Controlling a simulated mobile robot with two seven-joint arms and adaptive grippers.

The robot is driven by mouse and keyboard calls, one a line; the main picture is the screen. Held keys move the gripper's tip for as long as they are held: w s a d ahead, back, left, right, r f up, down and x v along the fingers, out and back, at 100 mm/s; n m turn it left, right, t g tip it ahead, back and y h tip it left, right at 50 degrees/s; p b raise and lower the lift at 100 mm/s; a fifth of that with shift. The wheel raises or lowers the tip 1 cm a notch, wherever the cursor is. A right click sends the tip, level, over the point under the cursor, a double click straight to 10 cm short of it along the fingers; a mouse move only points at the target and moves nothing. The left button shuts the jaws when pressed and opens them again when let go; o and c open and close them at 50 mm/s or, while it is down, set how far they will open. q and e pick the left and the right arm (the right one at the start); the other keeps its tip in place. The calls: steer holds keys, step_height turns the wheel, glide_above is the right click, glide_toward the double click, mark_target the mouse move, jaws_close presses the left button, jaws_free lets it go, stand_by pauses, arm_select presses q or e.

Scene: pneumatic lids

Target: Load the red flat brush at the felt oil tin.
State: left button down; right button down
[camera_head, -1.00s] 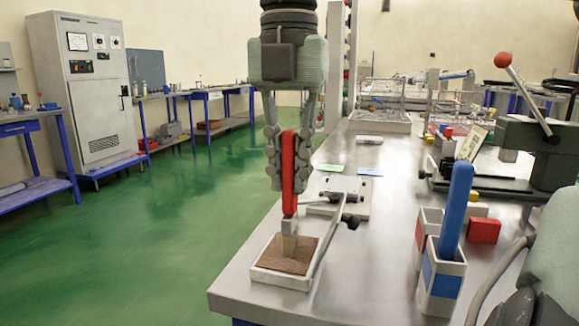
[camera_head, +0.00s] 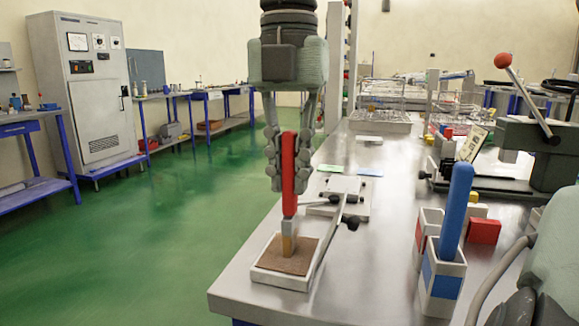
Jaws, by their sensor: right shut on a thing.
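My right gripper (camera_head: 289,178) is shut on the red handle of the flat brush (camera_head: 289,165) and holds it upright, bristles down. The felt oil tin (camera_head: 279,279), a shallow white tray with a brown felt pad (camera_head: 290,262), stands at the table's near left corner. The brush's bristle end is over the pad and appears to touch it; its lower part looks yellowish. My left gripper is not in view.
A pale plate fixture (camera_head: 343,187) lies behind the tin. To the right stand a white holder (camera_head: 440,283) with a blue-handled tool (camera_head: 456,210), another holder (camera_head: 426,233) and a red block (camera_head: 484,231). A lever device (camera_head: 545,150) stands farther back.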

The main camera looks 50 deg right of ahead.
mark_target(289, 130)
steer(key=shift+r+p, duration=1.8)
steer(key=shift+r, duration=1.65)
